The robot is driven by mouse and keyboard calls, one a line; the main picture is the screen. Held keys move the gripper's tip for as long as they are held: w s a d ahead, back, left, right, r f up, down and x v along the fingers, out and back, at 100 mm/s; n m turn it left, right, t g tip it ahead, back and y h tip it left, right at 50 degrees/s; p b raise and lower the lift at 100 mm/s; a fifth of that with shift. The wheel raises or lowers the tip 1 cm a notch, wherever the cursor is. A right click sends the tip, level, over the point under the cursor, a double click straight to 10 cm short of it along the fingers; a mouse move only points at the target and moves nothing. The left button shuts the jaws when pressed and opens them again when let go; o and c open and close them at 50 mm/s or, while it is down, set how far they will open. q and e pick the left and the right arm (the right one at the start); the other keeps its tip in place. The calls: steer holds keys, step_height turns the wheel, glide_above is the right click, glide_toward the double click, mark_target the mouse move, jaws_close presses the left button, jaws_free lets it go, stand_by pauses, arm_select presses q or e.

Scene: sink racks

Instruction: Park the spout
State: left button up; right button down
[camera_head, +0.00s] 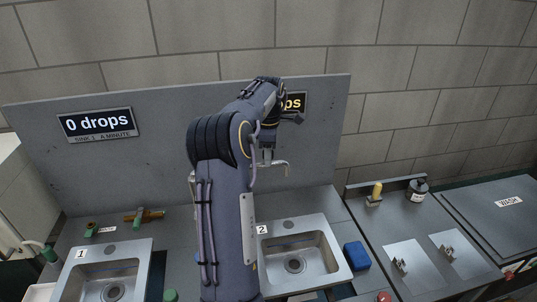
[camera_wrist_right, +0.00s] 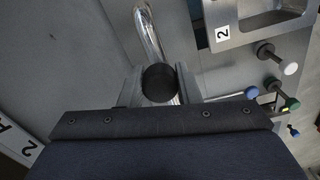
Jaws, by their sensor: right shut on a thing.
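The chrome spout (camera_head: 283,164) shows at the back wall above sink 2, partly hidden by my right arm. My right gripper (camera_head: 268,154) is at the spout, its fingers pointing down. In the wrist view, my right gripper (camera_wrist_right: 159,86) is shut with its two fingers on either side of a round black knob (camera_wrist_right: 159,82) on the spout. The curved chrome tube (camera_wrist_right: 148,32) runs up from there. Sink 2 (camera_head: 333,262) lies below and to the right; its rim (camera_wrist_right: 258,36) also shows in the wrist view. My left gripper is not in view.
Sink 1 (camera_head: 142,262) is at the left, under a sign reading "0 drops" (camera_head: 98,124). A second sign (camera_head: 294,103) is mostly hidden by my arm. A blue sponge-like block (camera_head: 356,256) sits right of sink 2. Several coloured knobs (camera_wrist_right: 290,68) show in the wrist view.

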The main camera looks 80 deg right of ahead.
steer(key=shift+w+d+r, duration=0.15)
steer(key=shift+w, duration=0.05)
steer(key=c, duration=1.3)
jaws_free()
steer(key=shift+c, duration=0.2)
steer(key=shift+o, duration=1.4)
steer(key=shift+d, duration=0.1)
step_height(320, 180, up, 8)
steer(key=shift+f, duration=0.2)
